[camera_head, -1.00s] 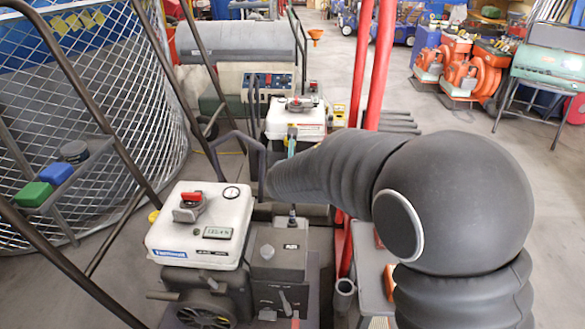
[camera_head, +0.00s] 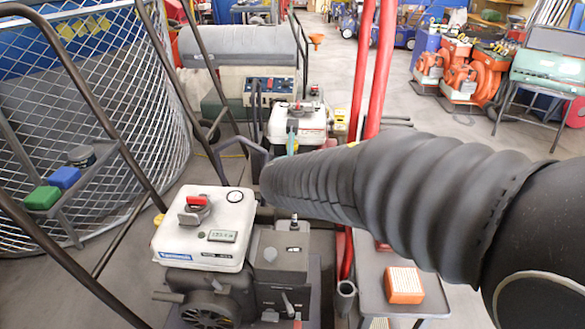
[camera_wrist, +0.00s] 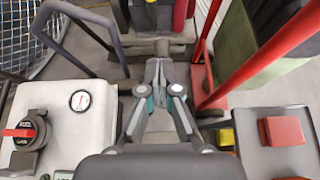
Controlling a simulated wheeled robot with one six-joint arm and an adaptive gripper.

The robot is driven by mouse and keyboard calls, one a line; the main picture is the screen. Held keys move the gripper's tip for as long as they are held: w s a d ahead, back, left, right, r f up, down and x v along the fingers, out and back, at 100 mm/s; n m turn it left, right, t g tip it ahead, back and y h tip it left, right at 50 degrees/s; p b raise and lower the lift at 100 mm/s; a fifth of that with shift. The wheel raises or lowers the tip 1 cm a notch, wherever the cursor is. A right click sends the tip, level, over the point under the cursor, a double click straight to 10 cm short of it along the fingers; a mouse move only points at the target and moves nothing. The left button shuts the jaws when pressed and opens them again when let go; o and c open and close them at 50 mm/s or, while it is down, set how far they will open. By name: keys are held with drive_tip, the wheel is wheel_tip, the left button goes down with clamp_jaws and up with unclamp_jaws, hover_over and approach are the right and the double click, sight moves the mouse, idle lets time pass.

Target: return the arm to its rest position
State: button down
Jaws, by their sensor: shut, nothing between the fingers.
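My gripper (camera_wrist: 160,66) shows in the middle of the wrist view, its two grey and teal fingers meeting at the tips with nothing between them. In the head view my dark ribbed arm reaches in from the right edge and hides most of the gripper; a small teal part shows past its end. The gripper is above and beyond the near engine unit with the white tank (camera_head: 205,228), which has a red-handled cap and a gauge (camera_wrist: 80,100). It appears apart from the tank.
Red upright posts (camera_head: 378,70) stand close beyond the arm. A grey side table (camera_head: 375,295) holds an orange block (camera_head: 403,285) below it. A wire-mesh screen (camera_head: 90,110) and dark handlebars are at left. Orange machines (camera_head: 465,75) stand far right, with open floor before them.

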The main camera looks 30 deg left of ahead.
drive_tip(key=shift+s+d+r, duration=0.1)
drive_tip(key=shift+s+r, duration=0.25)
drive_tip(key=shift+r, duration=0.2)
